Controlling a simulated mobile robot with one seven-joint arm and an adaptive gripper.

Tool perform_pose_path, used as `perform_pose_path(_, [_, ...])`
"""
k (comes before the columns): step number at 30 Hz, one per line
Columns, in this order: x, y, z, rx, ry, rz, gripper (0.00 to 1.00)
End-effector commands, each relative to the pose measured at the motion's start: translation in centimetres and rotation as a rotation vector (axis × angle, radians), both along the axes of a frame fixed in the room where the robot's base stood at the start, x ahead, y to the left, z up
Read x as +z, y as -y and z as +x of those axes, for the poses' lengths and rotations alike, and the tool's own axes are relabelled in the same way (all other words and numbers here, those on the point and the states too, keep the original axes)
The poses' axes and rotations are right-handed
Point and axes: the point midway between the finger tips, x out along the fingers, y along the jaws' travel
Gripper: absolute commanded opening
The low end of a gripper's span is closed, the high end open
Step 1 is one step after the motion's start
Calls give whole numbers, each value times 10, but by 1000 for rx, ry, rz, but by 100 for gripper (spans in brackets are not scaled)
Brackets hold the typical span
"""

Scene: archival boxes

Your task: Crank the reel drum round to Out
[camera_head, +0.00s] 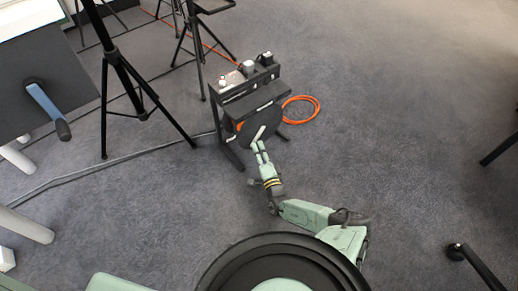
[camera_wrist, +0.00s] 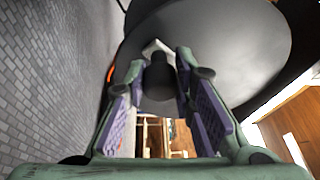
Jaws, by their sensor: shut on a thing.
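The reel drum (camera_head: 272,118) is a dark disc on the front of a black stand on the carpet. In the wrist view the drum (camera_wrist: 245,45) fills the upper right. A pale crank arm (camera_head: 258,133) crosses its face, and a dark crank handle (camera_wrist: 158,78) stands out from it towards my wrist. My gripper (camera_head: 259,148) has come to the drum from below, with its fingers (camera_wrist: 160,85) on both sides of the handle, closed on it. My fingers hide the handle in the head view. No Out mark can be read in either view.
Orange cable (camera_head: 303,108) lies coiled beside the stand. Small devices (camera_head: 248,68) sit on its top shelf. Black tripods (camera_head: 125,75) stand to the left. A dark panel with a blue crank (camera_head: 43,100) is at far left. The carpet to the right is mostly clear.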

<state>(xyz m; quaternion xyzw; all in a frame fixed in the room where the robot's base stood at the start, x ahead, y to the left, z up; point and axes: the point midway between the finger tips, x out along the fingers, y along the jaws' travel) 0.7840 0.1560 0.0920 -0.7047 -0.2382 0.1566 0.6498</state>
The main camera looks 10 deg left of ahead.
Motion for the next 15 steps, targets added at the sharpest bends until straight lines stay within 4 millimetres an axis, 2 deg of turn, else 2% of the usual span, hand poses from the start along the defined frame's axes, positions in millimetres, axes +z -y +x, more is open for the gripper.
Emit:
perform_pose_path(4, [1,-2,-1,2,2,1,0])
perform_pose_path(5, [1,-2,-1,2,2,1,24])
perform_pose_path(15, [1,-1,-1,2,2,1,44])
